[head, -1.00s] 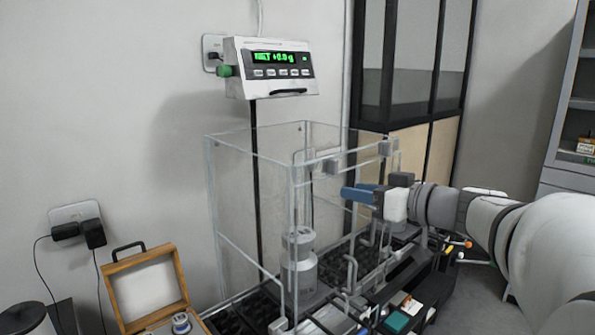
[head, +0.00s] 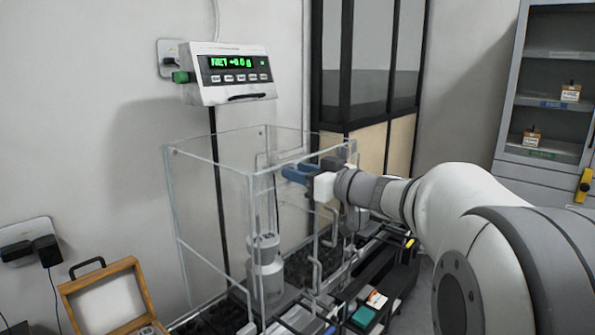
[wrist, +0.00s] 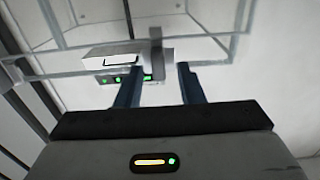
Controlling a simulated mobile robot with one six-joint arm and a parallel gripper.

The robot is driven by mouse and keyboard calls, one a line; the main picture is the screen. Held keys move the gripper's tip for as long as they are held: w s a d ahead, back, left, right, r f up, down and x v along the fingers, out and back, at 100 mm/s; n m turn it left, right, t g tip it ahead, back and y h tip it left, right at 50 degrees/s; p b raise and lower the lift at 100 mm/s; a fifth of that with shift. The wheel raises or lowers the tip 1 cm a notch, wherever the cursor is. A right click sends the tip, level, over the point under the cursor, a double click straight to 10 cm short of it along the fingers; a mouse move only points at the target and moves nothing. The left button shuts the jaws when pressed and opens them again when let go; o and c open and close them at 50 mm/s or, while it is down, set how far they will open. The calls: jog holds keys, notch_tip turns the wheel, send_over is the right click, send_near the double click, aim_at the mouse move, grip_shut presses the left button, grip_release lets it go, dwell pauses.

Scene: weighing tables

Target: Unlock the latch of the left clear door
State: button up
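The clear weighing enclosure (head: 205,210) stands below the display, with clear panels and thin frame edges. My gripper (head: 287,173) has blue fingers and is near the top rim on the enclosure's right side. In the wrist view my gripper (wrist: 157,70) is open, with a gap between its two fingers. A grey latch-like block (wrist: 156,45) on the clear rail shows between and just beyond the fingertips. I cannot tell whether the fingers touch it. In the head view my gripper covers part of that rim, and the latch's state is unclear. A metal weight (head: 266,268) stands inside.
The display (head: 230,75) hangs on the wall above; it also shows in the wrist view (wrist: 115,62). An open wooden case (head: 105,298) is at lower left. Dark trays with small items (head: 364,317) lie in front. A grey cabinet (head: 545,110) stands at right.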

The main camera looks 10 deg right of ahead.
grip_shut()
jog(key=m+b, duration=0.4)
jog(key=m, duration=0.2)
jog(key=m+b, duration=0.4)
jog(key=m, duration=0.2)
jog(key=f+m+b, duration=0.1)
jog(key=m+b, duration=0.4)
jog(key=shift+w+d+m, duration=0.3)
jog(key=shift+d+m, duration=0.05)
jog(key=shift+m, duration=0.05)
dwell(0.4)
dwell(0.5)
grip_release()
jog(key=shift+s, duration=0.1)
